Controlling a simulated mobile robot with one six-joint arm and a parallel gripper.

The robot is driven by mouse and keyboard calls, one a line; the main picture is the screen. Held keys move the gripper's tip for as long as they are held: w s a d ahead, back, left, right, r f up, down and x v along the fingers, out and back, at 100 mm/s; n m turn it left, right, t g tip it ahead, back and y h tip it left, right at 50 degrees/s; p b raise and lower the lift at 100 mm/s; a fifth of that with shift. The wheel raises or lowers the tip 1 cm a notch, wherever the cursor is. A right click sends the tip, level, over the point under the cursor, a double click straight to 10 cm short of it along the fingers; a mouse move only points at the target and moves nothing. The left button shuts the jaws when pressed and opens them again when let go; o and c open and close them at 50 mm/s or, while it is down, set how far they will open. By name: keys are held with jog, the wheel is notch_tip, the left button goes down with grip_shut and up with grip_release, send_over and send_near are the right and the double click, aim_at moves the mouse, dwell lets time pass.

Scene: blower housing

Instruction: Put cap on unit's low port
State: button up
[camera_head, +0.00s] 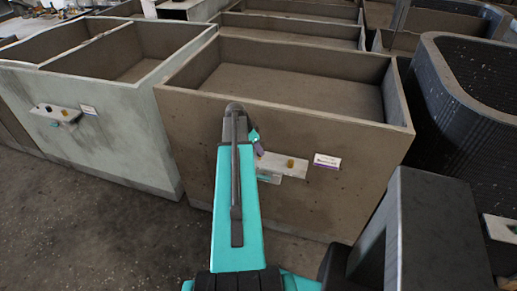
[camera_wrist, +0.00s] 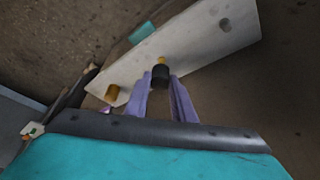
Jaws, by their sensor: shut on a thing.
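My gripper (camera_wrist: 160,82) has purple fingers, shut on a small black cylindrical cap (camera_wrist: 160,76) in the wrist view. A yellow piece (camera_wrist: 161,60) shows just beyond the cap, against the pale plate (camera_wrist: 195,40); I cannot tell whether the cap touches it. A brass-coloured port (camera_wrist: 112,93) stands on the plate to the left of my fingers, and it also shows in the head view (camera_head: 291,163). The plate sits on the front of the brown bin-like unit (camera_head: 200,110). In the head view my gripper (camera_head: 262,152) is at the plate's left end, and the cap is not clear there.
A white label (camera_head: 327,161) is right of the plate, and a teal tag (camera_head: 268,178) is below it. A pale green bin (camera_head: 110,130) with a similar plate (camera_head: 55,113) stands left. A dark ribbed bin (camera_head: 465,100) stands right. Open floor (camera_head: 90,230) lies front left.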

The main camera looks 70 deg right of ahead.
jog(key=shift+f+b, duration=1.35)
jog(key=shift+f, duration=0.15)
dwell(1.0)
jog(key=o, duration=1.1)
jog(key=shift+r, duration=0.15)
jog(key=b+v, duration=0.3)
jog(key=v, duration=1)
jog(key=shift+r, duration=0.3)
jog(key=shift+w+a, duration=0.1)
